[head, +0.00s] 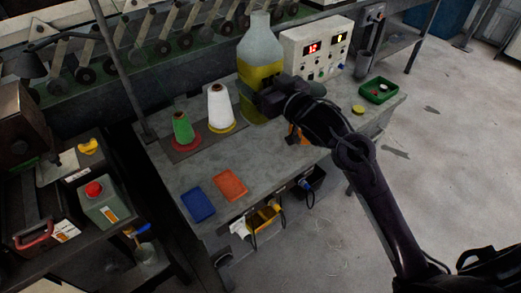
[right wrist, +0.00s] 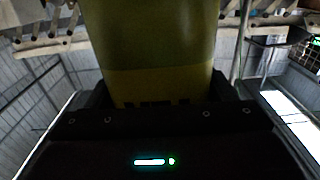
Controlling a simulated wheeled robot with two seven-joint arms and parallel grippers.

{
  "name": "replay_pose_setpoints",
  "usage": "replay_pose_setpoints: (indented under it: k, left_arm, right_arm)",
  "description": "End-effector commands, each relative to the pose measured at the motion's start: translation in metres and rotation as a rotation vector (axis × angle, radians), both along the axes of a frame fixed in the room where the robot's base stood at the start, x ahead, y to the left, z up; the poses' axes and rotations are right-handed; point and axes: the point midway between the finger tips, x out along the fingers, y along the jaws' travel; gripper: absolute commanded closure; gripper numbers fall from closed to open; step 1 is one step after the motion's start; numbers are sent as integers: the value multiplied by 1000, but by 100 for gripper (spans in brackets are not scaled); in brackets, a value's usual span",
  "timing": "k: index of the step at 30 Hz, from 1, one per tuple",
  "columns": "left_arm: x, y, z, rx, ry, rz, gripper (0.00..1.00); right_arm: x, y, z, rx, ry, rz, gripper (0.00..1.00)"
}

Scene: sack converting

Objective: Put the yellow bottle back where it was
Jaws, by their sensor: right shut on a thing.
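The yellow bottle (head: 260,52) is a large clear bottle with yellow contents in its lower part. It stands upright at the back of the grey workbench (head: 190,170), left of the control box, in the head view. My right gripper (head: 262,98) is shut on its lower part, coming from the front right. In the right wrist view the bottle (right wrist: 150,50) fills the space between the fingers. I cannot tell whether its base touches the bench. My left gripper is not in view.
A white cone (head: 220,105) and a green cone (head: 183,128) of thread stand left of the bottle. The control box (head: 316,50) is close on its right. A green tray (head: 379,90) and a yellow disc (head: 358,109) lie farther right. Blue (head: 198,204) and orange (head: 230,185) pads lie in front.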

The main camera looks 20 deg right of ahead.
Motion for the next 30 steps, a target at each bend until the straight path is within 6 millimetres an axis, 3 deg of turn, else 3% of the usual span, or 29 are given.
replay_pose_setpoints:
  k: [3,13,30]
  left_arm:
    - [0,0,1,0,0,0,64]
    - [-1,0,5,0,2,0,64]
    - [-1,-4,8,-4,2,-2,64]
  right_arm:
    - [-1,1,-33,1,9,1,50]
    - [-1,0,-112,1,4,-1,50]
    - [-1,0,-178,-2,0,0,50]
